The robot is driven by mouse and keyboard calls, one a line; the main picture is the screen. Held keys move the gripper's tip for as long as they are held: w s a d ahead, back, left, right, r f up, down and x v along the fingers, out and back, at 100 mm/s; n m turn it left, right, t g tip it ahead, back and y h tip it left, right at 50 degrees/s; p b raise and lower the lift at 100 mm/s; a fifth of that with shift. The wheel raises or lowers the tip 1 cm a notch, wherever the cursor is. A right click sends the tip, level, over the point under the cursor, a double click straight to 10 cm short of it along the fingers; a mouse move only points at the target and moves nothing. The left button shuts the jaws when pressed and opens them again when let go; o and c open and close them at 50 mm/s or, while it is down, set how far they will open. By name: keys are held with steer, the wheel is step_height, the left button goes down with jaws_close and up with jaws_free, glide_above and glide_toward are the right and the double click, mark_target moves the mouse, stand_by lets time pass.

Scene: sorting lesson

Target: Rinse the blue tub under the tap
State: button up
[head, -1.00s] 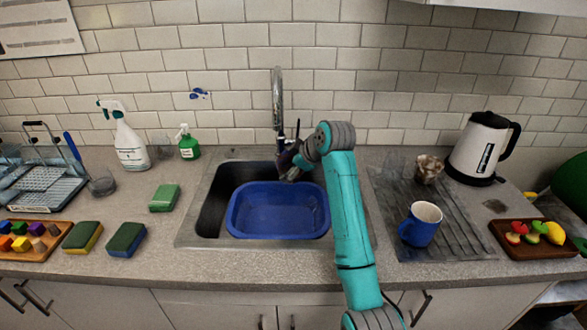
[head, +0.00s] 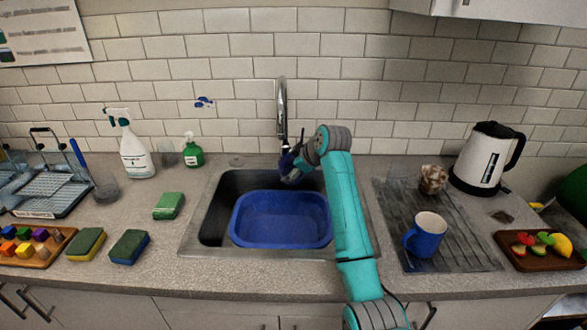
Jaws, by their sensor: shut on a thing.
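The blue tub (head: 281,222) is inside the sink, upright and looking empty. Its base is hidden by its walls, so I cannot tell whether it rests on the sink floor. I see no running water.
The steel sink (head: 213,218) shows a gap left of the tub. On the right, a blue mug (head: 424,238) stands on the draining area, with a kettle (head: 482,160) behind. On the left are a green sponge (head: 168,205), a green bottle (head: 193,152) and a spray bottle (head: 135,150).

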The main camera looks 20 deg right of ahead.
steer(key=shift+d, duration=0.1)
stand_by(0.3)
steer(key=shift+d, duration=0.5)
steer(key=shift+s, duration=0.15)
steer(key=s+a, duration=0.1)
steer(key=s, duration=0.6)
steer(key=shift+s, duration=0.4)
steer(key=shift+a, duration=0.1)
stand_by(1.2)
steer(key=s+r, duration=0.4)
steer(key=s, duration=0.1)
steer(key=shift+a, duration=0.3)
stand_by(0.8)
